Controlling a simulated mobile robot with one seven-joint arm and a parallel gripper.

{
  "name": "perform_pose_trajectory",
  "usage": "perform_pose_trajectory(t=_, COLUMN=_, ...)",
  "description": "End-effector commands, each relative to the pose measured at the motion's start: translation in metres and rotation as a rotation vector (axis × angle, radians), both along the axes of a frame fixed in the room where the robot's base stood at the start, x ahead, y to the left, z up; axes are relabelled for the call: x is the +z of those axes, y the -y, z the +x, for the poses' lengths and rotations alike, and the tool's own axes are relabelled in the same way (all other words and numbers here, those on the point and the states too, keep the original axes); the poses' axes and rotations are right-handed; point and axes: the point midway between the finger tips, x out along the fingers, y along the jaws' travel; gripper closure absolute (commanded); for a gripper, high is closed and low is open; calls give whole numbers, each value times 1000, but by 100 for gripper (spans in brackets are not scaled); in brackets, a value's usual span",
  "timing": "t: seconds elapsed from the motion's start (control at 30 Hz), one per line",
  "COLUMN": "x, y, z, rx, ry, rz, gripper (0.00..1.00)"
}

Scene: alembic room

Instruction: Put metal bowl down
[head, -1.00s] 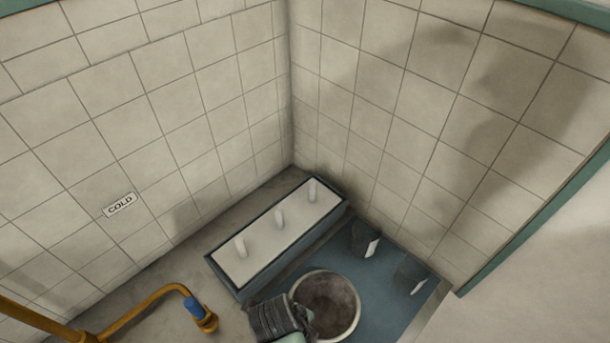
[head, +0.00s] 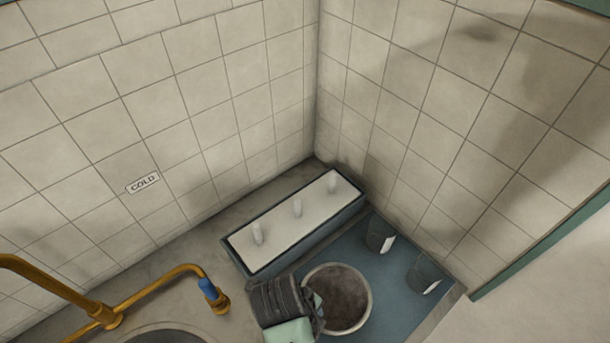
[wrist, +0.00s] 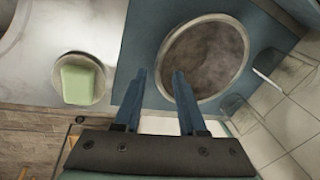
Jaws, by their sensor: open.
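The metal bowl (head: 345,300) rests on a blue mat or tray (head: 385,275) in the corner, and its dark stained inside faces up. It also shows in the wrist view (wrist: 205,58), round with a pale rim. My gripper (head: 310,300) is at the bowl's left edge in the head view. In the wrist view my gripper (wrist: 160,85) has its two blue fingers apart, with nothing held between them. The right finger's tip is close to the bowl's near rim; I cannot tell whether it touches.
A box with a white top and three pegs (head: 297,225) stands behind the bowl. A brass tap (head: 165,290) is at left. A green soap block (wrist: 82,80) lies on a round dish. Tiled walls close the corner.

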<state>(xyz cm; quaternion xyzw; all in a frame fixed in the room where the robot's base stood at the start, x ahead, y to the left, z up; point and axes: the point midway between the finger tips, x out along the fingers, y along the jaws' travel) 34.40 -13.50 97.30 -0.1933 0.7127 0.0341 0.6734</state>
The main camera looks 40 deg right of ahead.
Motion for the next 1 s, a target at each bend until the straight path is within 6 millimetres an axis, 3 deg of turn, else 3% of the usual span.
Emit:
perform_pose_trajectory(t=0.1, x=27, y=-6, z=2, rx=2, ry=6, rz=-2, gripper=60)
perform_pose_trajectory(t=0.3, x=60, y=-14, z=2, rx=3, ry=2, rz=-2, gripper=60)
perform_pose_trajectory(t=0.77, x=74, y=-17, z=4, rx=13, ry=8, rz=-3, gripper=60)
perform_pose_trajectory(t=0.87, x=84, y=-16, z=22, rx=100, ry=58, rz=-19, gripper=60)
perform_pose_trajectory(t=1.0, x=126, y=-15, z=78, rx=396, ry=221, rz=-108, gripper=60)
